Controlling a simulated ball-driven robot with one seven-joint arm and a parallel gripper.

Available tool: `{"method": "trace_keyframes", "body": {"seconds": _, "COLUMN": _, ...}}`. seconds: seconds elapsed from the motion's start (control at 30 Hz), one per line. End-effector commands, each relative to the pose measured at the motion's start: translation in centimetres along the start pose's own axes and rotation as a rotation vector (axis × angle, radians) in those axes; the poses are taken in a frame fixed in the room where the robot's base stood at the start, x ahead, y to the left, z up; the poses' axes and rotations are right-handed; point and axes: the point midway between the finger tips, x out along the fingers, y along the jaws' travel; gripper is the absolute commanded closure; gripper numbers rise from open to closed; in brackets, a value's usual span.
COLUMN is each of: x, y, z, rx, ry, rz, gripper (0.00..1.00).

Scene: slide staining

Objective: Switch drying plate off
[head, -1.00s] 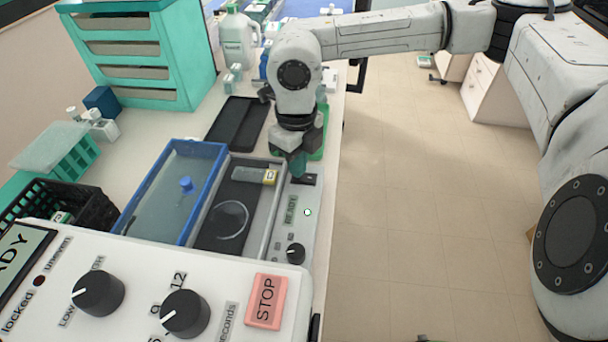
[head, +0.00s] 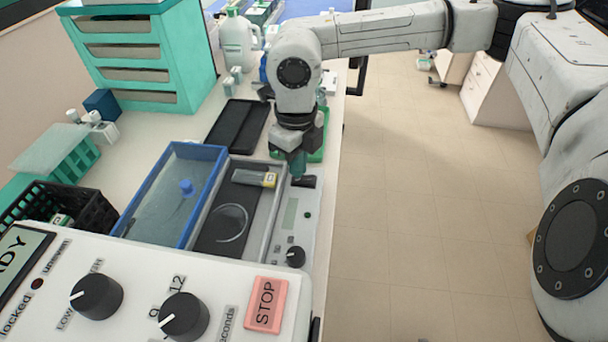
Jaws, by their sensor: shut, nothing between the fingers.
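The drying plate is a dark flat plate (head: 214,228) in a grey frame, with a light control panel (head: 292,232) along its right side. A slide with a yellow end (head: 262,179) and a clear round ring or dish (head: 228,222) lie on the plate. The panel has a dark switch (head: 306,182) at its far end, a blank greenish display (head: 290,213), a small dark indicator (head: 307,215) and a black knob (head: 295,256). My gripper (head: 297,172) is shut and empty, pointing down at the switch. Its tips hide part of the switch; I cannot tell if they touch.
A blue-rimmed water tray (head: 206,175) stands left of the plate. A white device with knobs and a red STOP button (head: 266,304) fills the front. A black tray (head: 222,138) lies behind. The bench's right edge is close to the panel; open floor lies beyond.

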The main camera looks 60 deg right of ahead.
Motion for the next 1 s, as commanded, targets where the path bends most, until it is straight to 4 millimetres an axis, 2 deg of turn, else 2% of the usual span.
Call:
{"method": "trace_keyframes", "body": {"seconds": 0.7, "x": -5.4, "y": 0.0, "z": 0.0, "rx": 0.0, "ry": -0.001, "rz": -0.001, "gripper": 1.0}}
{"method": "trace_keyframes", "body": {"seconds": 1.0, "x": -5.6, "y": 0.0, "z": 0.0, "rx": 0.0, "ry": 0.0, "rz": 0.0, "gripper": 1.0}}
